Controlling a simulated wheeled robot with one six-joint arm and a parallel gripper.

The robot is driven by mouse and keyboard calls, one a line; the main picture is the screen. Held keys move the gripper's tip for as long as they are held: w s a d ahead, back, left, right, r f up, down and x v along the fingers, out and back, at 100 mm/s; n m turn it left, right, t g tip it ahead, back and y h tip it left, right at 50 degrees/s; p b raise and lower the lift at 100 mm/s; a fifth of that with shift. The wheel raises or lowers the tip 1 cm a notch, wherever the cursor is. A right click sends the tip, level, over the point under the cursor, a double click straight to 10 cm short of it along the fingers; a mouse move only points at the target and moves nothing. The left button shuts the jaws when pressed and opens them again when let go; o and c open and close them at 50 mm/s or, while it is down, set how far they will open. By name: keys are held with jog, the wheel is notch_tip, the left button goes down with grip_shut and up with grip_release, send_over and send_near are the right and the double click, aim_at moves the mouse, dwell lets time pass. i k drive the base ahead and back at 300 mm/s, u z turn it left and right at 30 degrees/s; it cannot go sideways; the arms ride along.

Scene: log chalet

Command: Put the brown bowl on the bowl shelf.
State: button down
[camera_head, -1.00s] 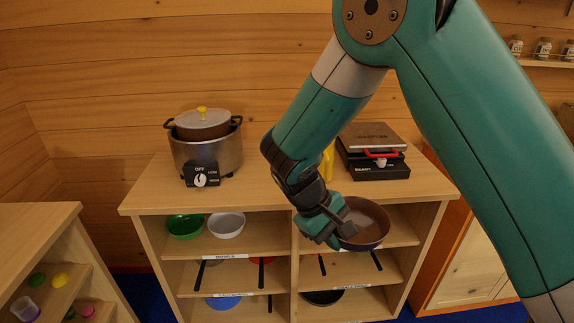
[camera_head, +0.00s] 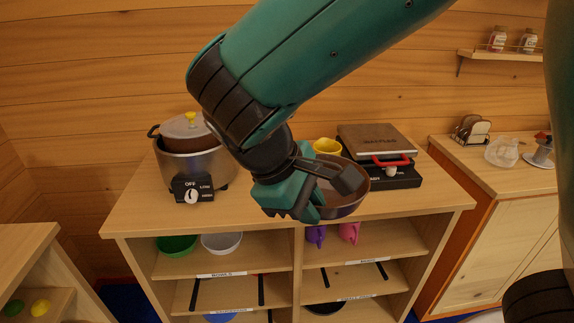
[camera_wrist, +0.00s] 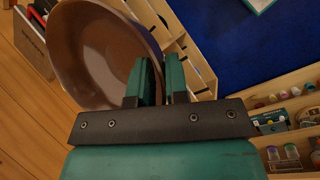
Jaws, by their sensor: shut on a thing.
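The brown bowl (camera_head: 342,196) is held in my gripper (camera_head: 327,193), raised in front of the counter top in the head view. In the wrist view the brown bowl (camera_wrist: 100,50) shows its inside, with its rim between the two fingers of my gripper (camera_wrist: 160,75). The bowl shelf (camera_head: 255,255) is the upper left compartment of the shelf unit, with a "BOWLS" label on its front edge. A green bowl (camera_head: 176,245) and a white bowl (camera_head: 221,242) stand on it at the left; its right part looks bare.
A cooker (camera_head: 190,160) and a waffle maker (camera_head: 378,158) stand on the counter, with a yellow item (camera_head: 326,146) between them. Purple (camera_head: 316,235) and pink (camera_head: 349,232) mugs stand in the upper right compartment. Pan handles stick out below.

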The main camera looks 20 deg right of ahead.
aim_at(267, 248)
jog(key=i, duration=1.15)
